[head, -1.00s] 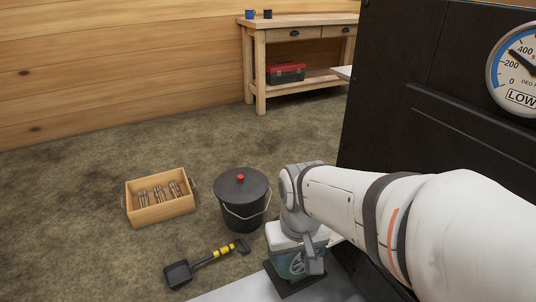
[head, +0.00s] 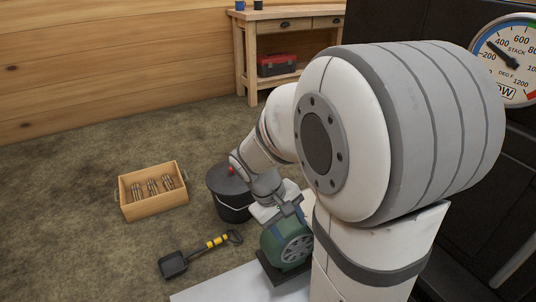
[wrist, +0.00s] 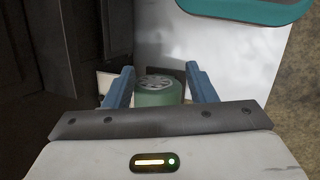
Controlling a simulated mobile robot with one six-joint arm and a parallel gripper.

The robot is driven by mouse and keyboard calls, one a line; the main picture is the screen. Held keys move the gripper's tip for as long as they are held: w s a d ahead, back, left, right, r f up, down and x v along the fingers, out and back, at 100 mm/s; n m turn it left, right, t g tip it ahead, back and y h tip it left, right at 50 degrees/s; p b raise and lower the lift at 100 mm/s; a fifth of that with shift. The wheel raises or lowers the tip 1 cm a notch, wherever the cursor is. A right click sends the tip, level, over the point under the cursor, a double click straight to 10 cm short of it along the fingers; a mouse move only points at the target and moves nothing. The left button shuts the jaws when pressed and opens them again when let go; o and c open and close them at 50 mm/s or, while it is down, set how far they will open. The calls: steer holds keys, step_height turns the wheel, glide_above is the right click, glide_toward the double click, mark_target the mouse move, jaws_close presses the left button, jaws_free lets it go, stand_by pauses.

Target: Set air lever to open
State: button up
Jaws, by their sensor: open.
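I cannot make out an air lever in either view. A green blower-like unit (head: 272,248) with a grey vented face stands at the lower middle of the head view. My gripper (wrist: 160,80) is open in the wrist view, its blue fingers apart. A green round thing with a silver spoked face (wrist: 158,90) shows between the fingers; I cannot tell whether they touch it. In the head view my wrist hangs just above and in front of the green unit, and my arm covers much of the black evaporator front (head: 515,150).
A stack gauge (head: 508,70) is on the black front at right. A lidded black bucket (head: 232,205), a wooden crate (head: 152,203) and a shovel (head: 195,257) are on the floor. A workbench (head: 290,14) stands behind.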

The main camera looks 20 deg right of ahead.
steer(key=w+d+f+n+g+h+p, duration=0.1)
steer(key=w+d+f+n+h, duration=0.2)
steer(key=w+d+f+h, duration=0.35)
steer(key=w+d+f+n+g+h+p, duration=0.1)
steer(key=w+d+f+n+h, duration=0.2)
steer(key=w+d, duration=0.55)
steer(key=w+d+f+n+t+h, duration=0.1)
steer(key=w+d+f+n+t, duration=0.1)
steer(key=f, duration=0.3)
steer(key=w+d+f+n+t+h+p, duration=0.1)
steer(key=w+d+f+n+t, duration=0.1)
steer(key=f+n+t, duration=0.2)
steer(key=w+d+f+n+t+h+p, duration=0.1)
steer(key=w+d+f+n+t, duration=0.1)
steer(key=f, duration=0.6)
steer(key=shift+w+n+t+h, duration=0.1)
steer(key=shift+n+t+h, duration=0.3)
steer(key=shift+n, duration=0.2)
steer(key=shift+d+f, duration=0.15)
steer(key=b+x, duration=0.2)
steer(key=x, duration=0.5)
steer(key=shift+w+d, duration=0.1)
steer(key=shift+d, duration=0.1)
steer(key=shift+c, duration=0.5)
jaws_close()
